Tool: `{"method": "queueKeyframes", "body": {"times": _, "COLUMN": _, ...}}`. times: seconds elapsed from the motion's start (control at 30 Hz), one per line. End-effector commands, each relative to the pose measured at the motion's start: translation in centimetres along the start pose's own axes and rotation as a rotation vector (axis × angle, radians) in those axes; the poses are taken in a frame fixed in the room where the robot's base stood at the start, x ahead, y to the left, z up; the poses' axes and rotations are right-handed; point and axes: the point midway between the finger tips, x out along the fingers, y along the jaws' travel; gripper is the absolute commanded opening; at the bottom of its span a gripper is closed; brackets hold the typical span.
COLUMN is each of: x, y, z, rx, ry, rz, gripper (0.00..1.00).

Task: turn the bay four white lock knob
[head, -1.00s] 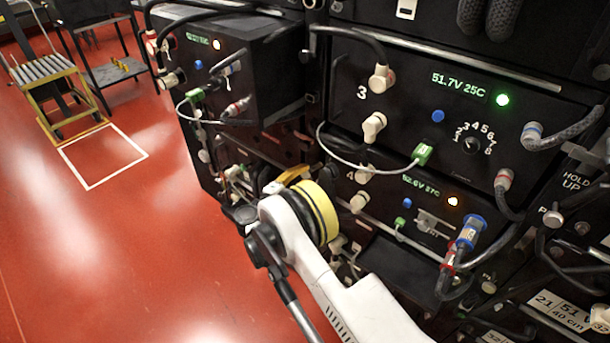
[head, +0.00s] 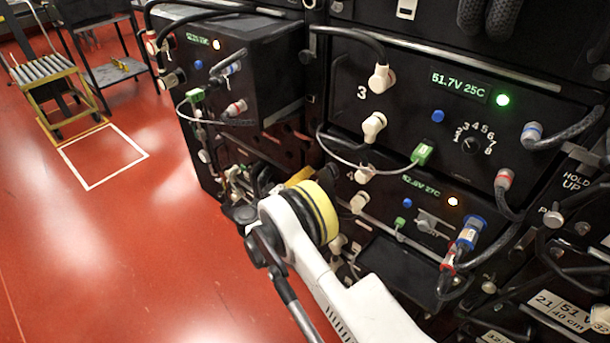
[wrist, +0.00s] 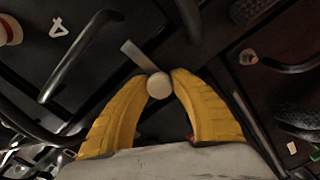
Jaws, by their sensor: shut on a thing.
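The bay four white lock knob (wrist: 158,86) shows as a round pale cap with a flat grey bar running up and left from it. My gripper (wrist: 159,78) has its two yellow fingers shut on this knob, one fingertip on each side. The white 4 (wrist: 60,25) is on the black panel at upper left in the wrist view. In the head view, bay four (head: 422,187) is the lower unit with an orange light. There my gripper (head: 300,177) shows only as a bit of yellow behind my wrist, and the gripped knob is hidden.
A black bar handle (wrist: 80,55) stands left of the fingers. In the head view, bay three (head: 345,70) is above, with a green light and a grey cable (head: 350,160) looping below. A blue and red connector (head: 468,236) sits at lower right. Open red floor (head: 110,240) lies left.

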Motion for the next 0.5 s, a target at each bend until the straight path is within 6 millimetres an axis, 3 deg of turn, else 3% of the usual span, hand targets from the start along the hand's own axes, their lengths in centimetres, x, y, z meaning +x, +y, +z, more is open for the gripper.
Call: {"method": "queueKeyframes", "body": {"times": 0.5, "x": 0.00, "y": 0.03, "z": -0.09, "rx": 0.075, "ry": 0.002, "rz": 0.000, "gripper": 0.00}}
